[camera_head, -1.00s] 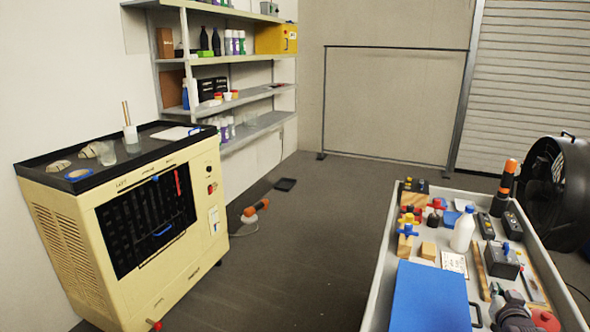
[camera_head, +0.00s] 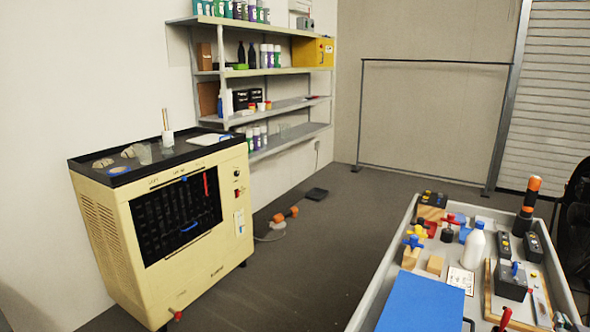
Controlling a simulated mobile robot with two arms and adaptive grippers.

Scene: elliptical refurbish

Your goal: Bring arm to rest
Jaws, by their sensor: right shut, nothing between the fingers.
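My right gripper (camera_head: 566,322) shows only as a small dark part at the bottom right edge, over the near right end of the grey tray cart (camera_head: 405,232). It is shut, and nothing shows held in it. Most of it and its arm are cut off by the frame. My left gripper is not in view.
The cart holds a blue box (camera_head: 420,304), a white bottle (camera_head: 473,245), an upright orange and black tool (camera_head: 528,202), wood blocks and other small items. A cream machine (camera_head: 190,265) stands at left, with shelves (camera_head: 275,105) behind. Open floor (camera_head: 310,265) lies between machine and cart.

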